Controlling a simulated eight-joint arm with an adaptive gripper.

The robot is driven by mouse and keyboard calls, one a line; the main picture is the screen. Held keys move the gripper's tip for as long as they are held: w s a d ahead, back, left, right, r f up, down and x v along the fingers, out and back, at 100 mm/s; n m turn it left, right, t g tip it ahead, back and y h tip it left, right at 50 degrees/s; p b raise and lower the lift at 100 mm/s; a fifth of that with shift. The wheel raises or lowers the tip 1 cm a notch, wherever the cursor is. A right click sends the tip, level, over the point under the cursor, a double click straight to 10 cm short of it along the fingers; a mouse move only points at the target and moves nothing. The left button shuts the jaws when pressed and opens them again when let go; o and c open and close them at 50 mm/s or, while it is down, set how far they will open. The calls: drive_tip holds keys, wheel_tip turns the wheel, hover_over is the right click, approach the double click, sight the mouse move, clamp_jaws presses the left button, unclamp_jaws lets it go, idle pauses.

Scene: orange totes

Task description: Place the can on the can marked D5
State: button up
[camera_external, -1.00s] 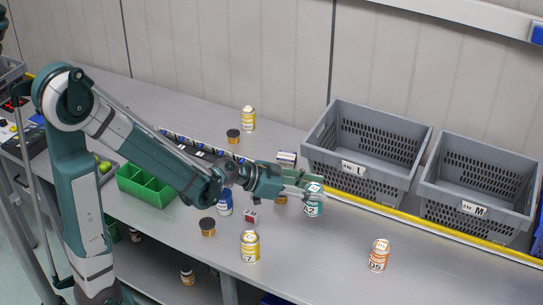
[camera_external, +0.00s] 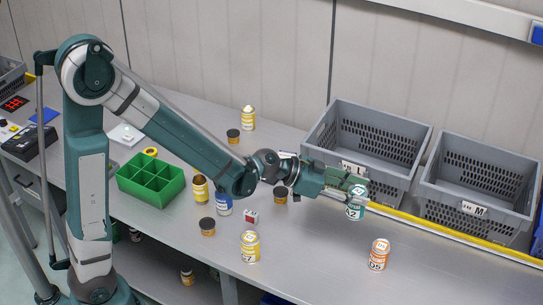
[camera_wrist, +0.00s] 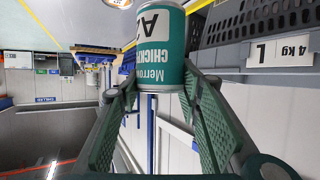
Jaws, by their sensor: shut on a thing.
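My gripper (camera_external: 346,194) is shut on a teal and white can (camera_external: 355,207) in front of the grey crate marked L. In the wrist view the teal can (camera_wrist: 161,45) sits between the two green finger pads, with "Merrow" and "CHICK" lettering upside down; part of its label is cut off at the top edge. The orange and white can marked D5 (camera_external: 379,256) stands upright on the bench, to the right of and nearer the camera than my gripper. Nothing is on its top. The gap beneath the held can is hard to judge.
Grey crates marked L (camera_external: 322,168) and M (camera_external: 440,192) stand at the back behind a yellow strip. A yellow can marked 7 (camera_external: 250,247), a small red and white box (camera_external: 251,216), several jars and a green divided tray (camera_external: 139,191) are to the left. Bench around D5 is clear.

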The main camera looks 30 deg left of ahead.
drive_tip(key=s+d+r+m+g+p, duration=0.1)
drive_tip(key=s+d+r+p, duration=0.2)
drive_tip(key=d, duration=0.8)
drive_tip(key=shift+d+r+g+h+p, duration=0.15)
drive_tip(key=shift+r+g+h+p, duration=0.2)
drive_tip(key=shift+r, duration=0.2)
drive_tip(key=shift+f, duration=0.1)
drive_tip(key=shift+f+b, duration=0.35)
drive_tip(key=shift+f, duration=2.45)
drive_tip(key=shift+f, duration=0.15)
drive_tip(key=shift+f, duration=1.95)
drive_tip(key=shift+f+b, duration=0.2)
drive_tip(key=shift+b, duration=0.2)
drive_tip(key=o, duration=1.1)
drive_tip(key=shift+r, duration=0.3)
drive_tip(key=shift+p+v, duration=0.5)
drive_tip(key=shift+v, duration=5.5)
